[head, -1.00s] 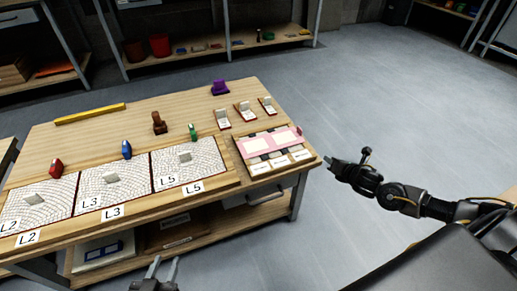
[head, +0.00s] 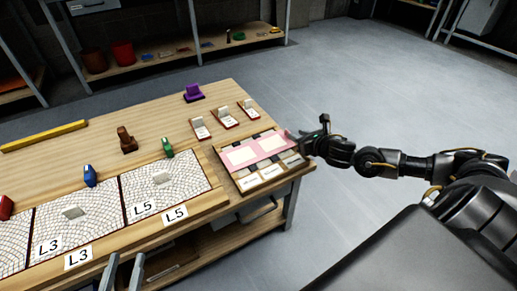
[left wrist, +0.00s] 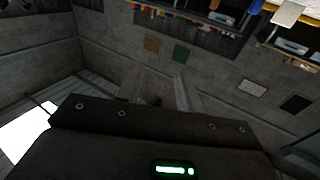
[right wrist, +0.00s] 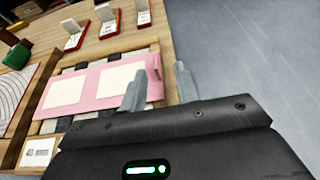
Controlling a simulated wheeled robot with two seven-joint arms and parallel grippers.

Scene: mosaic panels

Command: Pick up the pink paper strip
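The pink paper strip (head: 256,150) lies on a wooden tray (head: 226,163) at the table's right end, with two pale rectangles on it. It also shows in the right wrist view (right wrist: 115,80), where its right end has a raised pink tab. My right gripper (head: 292,136) is at the strip's right end. In the right wrist view its two fingers (right wrist: 160,75) are apart, and the tab appears in the gap between them; I cannot tell whether they touch it. My left gripper (head: 122,268) is open and empty in front of the table's near edge.
White panels labelled L3 (head: 73,226) and L5 (head: 163,185) lie left of the tray. Several coloured stamp-like objects, such as a purple one (head: 194,93), stand behind. Small red-edged stands (head: 225,116) are behind the tray. Open floor (head: 390,110) lies to the right.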

